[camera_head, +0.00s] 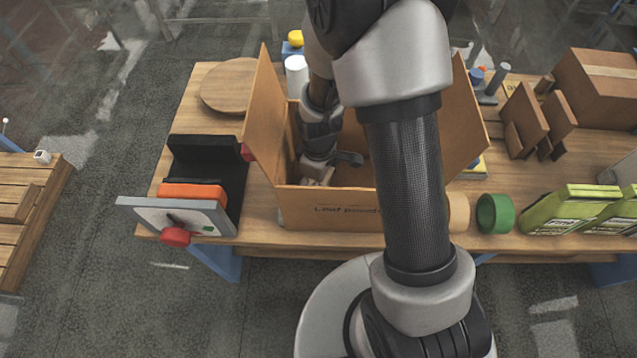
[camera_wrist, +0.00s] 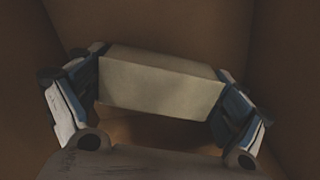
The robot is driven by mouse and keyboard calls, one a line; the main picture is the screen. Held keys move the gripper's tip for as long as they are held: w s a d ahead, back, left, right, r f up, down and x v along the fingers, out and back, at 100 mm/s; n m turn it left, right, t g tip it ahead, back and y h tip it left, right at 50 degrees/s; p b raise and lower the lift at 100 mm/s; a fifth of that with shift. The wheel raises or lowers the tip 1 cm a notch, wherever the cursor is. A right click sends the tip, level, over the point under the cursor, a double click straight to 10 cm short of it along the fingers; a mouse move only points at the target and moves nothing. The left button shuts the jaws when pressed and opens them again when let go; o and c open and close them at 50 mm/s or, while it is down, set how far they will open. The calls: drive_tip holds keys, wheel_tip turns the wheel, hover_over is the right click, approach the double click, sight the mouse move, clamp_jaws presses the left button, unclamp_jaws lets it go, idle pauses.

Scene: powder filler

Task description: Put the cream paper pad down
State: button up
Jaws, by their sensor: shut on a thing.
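The cream paper pad (camera_wrist: 160,87) is a pale block held between the two fingers of my gripper (camera_wrist: 160,100) in the wrist view. It looks slightly tilted there, and brown cardboard walls surround it. In the head view my gripper (camera_head: 322,172) reaches down inside the open cardboard box (camera_head: 330,208) on the table. Only a small pale part of what it holds shows there, near the box's front wall. My arm hides much of the box's right side. I cannot tell whether the pad touches the box floor.
The box flaps (camera_head: 264,115) stand up around the opening. A black and orange device with a red knob (camera_head: 176,236) stands left of the box. A green ring (camera_head: 494,213) and green-yellow packs (camera_head: 570,210) are to the right. A round wooden board (camera_head: 228,86) lies behind left.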

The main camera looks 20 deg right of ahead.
drive_tip(key=shift+f, duration=0.25)
drive_tip(key=o, duration=0.6)
drive_tip(key=shift+r, duration=0.1)
drive_tip(key=s+d+r+m+t+p, duration=0.1)
drive_tip(key=s+r+m+p, duration=0.15)
drive_tip(key=r, duration=1.05)
drive_tip(key=s+r+m+t+p, duration=0.1)
drive_tip(key=s+r+m+p, duration=0.15)
drive_tip(key=r, duration=1.15)
drive_tip(key=s+d+r+m+t, duration=0.1)
drive_tip(key=s+r+m+t, duration=0.1)
drive_tip(key=s+r+m, duration=0.2)
drive_tip(key=shift+s+d+r+m+t+b, duration=0.3)
drive_tip(key=shift+s+r, duration=1.45)
drive_tip(key=shift+s, duration=1.65)
